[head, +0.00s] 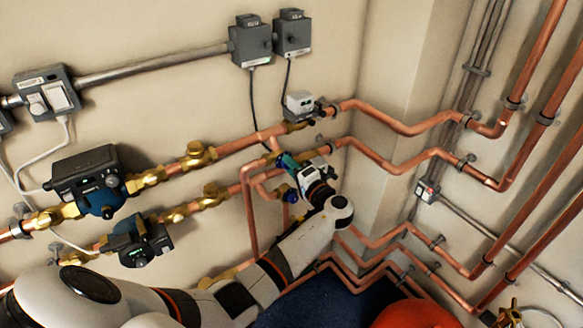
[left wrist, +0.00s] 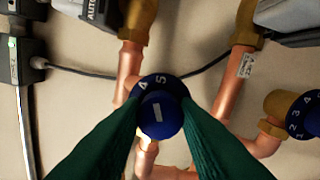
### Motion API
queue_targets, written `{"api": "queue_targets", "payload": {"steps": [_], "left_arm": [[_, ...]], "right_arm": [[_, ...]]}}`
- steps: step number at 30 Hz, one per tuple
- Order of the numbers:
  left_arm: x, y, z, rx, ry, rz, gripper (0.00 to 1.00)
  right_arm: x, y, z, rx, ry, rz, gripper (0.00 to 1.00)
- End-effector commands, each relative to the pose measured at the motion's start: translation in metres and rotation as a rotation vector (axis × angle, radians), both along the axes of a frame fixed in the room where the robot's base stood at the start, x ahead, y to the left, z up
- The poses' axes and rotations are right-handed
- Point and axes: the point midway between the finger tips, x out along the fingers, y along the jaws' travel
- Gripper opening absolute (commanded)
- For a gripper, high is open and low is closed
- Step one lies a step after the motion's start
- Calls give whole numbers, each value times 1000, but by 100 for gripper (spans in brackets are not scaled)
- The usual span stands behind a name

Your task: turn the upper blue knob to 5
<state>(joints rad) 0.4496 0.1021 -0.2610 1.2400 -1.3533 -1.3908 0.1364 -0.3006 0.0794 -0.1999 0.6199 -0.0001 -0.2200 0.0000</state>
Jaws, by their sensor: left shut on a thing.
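The upper blue knob (left wrist: 160,118) sits in the middle of the left wrist view, between the green fingertips of my left gripper (left wrist: 160,125). The fingers are shut on its sides. A short white bar shows on its face; the digits 4 and 5 show on the dark dial ring above it, and the rest of the ring is hidden. I cannot tell which number the bar marks. In the head view my left gripper (head: 288,162) is at the copper pipes and mostly covers this knob. The lower blue knob (head: 291,196) is just below, apart from the gripper. My right gripper is not in view.
Copper pipes (head: 250,210) run close around the knob. A grey-white actuator box (head: 299,103) is above my gripper, with a dark cable hanging nearby. Two pumps, one of them the larger upper pump (head: 90,182), are at left. The wall corner is at right.

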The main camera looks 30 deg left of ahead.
Motion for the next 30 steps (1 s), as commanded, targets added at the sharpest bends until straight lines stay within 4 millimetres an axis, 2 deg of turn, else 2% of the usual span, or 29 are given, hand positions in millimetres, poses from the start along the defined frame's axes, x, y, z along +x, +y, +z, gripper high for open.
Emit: {"api": "queue_targets", "payload": {"steps": [12,30], "left_arm": [[0,-1,0,82,204,0,6],[0,-1,-1,98,243,0,6]], "right_arm": [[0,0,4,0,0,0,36],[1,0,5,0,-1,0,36]]}}
